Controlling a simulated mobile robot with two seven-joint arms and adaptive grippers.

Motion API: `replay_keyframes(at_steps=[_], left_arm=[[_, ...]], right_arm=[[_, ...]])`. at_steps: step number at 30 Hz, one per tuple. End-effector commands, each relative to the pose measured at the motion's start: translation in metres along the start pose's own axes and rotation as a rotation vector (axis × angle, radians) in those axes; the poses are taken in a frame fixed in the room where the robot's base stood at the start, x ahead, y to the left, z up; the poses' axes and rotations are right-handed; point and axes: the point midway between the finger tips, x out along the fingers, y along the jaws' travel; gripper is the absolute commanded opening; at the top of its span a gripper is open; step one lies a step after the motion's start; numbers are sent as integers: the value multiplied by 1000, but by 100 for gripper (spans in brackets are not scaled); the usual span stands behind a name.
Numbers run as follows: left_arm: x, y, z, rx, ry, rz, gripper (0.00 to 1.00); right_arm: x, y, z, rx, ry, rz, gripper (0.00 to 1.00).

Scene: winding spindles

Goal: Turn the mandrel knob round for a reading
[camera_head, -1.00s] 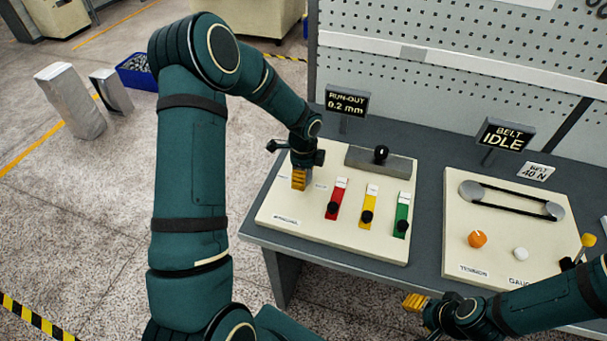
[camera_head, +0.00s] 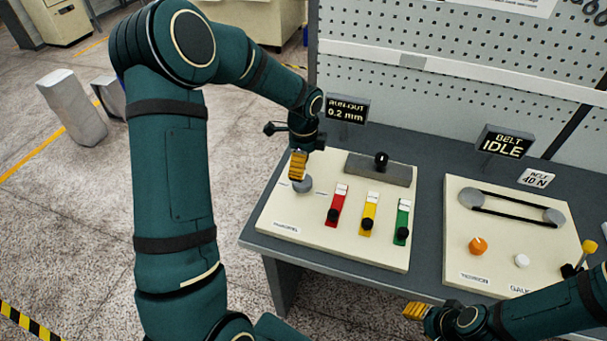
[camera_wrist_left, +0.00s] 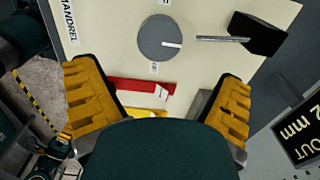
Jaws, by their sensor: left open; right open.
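The mandrel knob (camera_head: 302,184) is a round grey knob with a white pointer line, on the cream mandrel panel (camera_head: 285,215). In the left wrist view the knob (camera_wrist_left: 160,38) shows whole, with its line pointing right in that picture. My left gripper (camera_head: 298,166) is above the knob and apart from it. Its two yellow fingers are spread wide in the left wrist view (camera_wrist_left: 158,105), with nothing between them. The run-out sign (camera_head: 346,108) reads 0.2 mm. My right gripper (camera_head: 415,311) is open and empty off the table's front edge.
Red (camera_head: 337,205), yellow (camera_head: 369,213) and green (camera_head: 402,222) sliders sit right of the knob. A grey block with a black knob (camera_head: 381,162) stands behind them. The belt panel (camera_head: 512,255) is at the right, its sign (camera_head: 504,142) reading IDLE.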

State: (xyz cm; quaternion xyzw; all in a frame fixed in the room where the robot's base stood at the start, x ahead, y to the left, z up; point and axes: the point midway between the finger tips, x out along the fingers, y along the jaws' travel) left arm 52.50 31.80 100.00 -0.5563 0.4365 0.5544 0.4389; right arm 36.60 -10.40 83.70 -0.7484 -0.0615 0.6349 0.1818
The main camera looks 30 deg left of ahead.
Motion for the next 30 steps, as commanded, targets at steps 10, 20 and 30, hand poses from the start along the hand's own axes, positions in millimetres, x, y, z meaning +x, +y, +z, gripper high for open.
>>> replay_keyframes(at_steps=[10,20,30], left_arm=[[-39,0,0,-1,0,-1,94],[-40,0,0,0,0,0,94],[-40,0,0,0,0,0,94]], right_arm=[[0,0,0,0,0,0,47],[0,0,0,0,0,0,47],[0,0,0,0,0,0,47]])
